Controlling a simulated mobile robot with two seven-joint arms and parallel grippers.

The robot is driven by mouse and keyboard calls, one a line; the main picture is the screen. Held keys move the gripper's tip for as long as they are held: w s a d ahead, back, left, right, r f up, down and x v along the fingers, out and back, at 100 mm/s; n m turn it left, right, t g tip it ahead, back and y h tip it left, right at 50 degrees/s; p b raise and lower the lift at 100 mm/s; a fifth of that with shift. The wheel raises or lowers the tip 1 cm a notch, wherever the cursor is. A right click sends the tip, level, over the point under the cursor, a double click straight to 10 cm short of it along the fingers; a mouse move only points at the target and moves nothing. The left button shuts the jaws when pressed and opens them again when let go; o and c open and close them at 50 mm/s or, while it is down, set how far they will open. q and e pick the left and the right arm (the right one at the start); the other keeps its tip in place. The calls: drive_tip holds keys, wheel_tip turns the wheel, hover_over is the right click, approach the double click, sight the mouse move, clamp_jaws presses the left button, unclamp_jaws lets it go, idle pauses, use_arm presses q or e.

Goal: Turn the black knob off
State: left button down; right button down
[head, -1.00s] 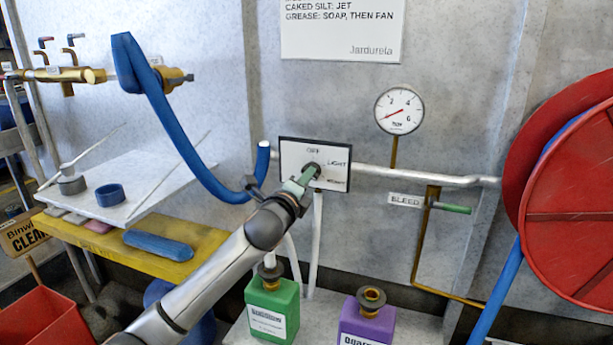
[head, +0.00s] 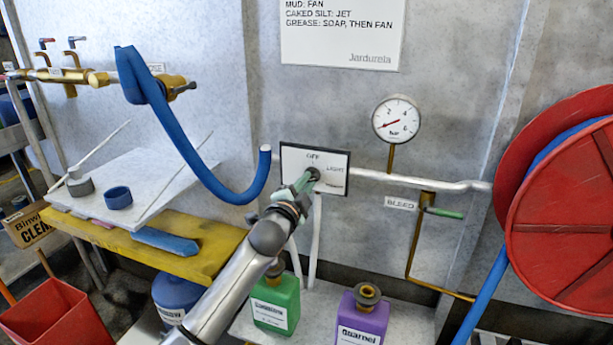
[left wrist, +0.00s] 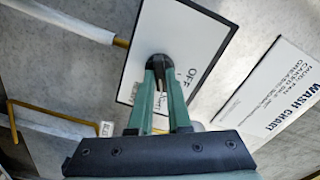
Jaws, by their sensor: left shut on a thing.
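The black knob (left wrist: 158,62) sits on a white panel (head: 333,163) with a dark edge, marked OFF at the top and LIGHT at the right. My left gripper (head: 309,178) reaches up to the panel from below left. Its green fingers are shut on the knob, as the left wrist view also shows (left wrist: 158,78). The fingers hide part of the knob, and I cannot tell exactly which mark it points to. My right gripper is not in view.
A white pipe (head: 425,183) runs right from the panel, below a gauge (head: 397,120). A blue hose (head: 185,145) hangs at the left. A green bottle (head: 273,303) and a purple bottle (head: 362,318) stand below. A red reel (head: 565,215) is at the right.

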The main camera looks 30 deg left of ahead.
use_arm(q)
drive_tip(key=shift+n+p, duration=3.95)
drive_tip(key=shift+n, duration=2.35)
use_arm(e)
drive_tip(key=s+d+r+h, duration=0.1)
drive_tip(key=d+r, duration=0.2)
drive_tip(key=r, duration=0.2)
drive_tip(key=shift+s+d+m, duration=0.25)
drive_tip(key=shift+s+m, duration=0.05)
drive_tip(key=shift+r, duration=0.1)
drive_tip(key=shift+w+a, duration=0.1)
use_arm(q)
drive_tip(key=c, duration=0.9)
unclamp_jaws()
drive_tip(key=shift+o, duration=0.2)
drive_tip(key=v, duration=1.2)
drive_tip(key=shift+s, duration=0.3)
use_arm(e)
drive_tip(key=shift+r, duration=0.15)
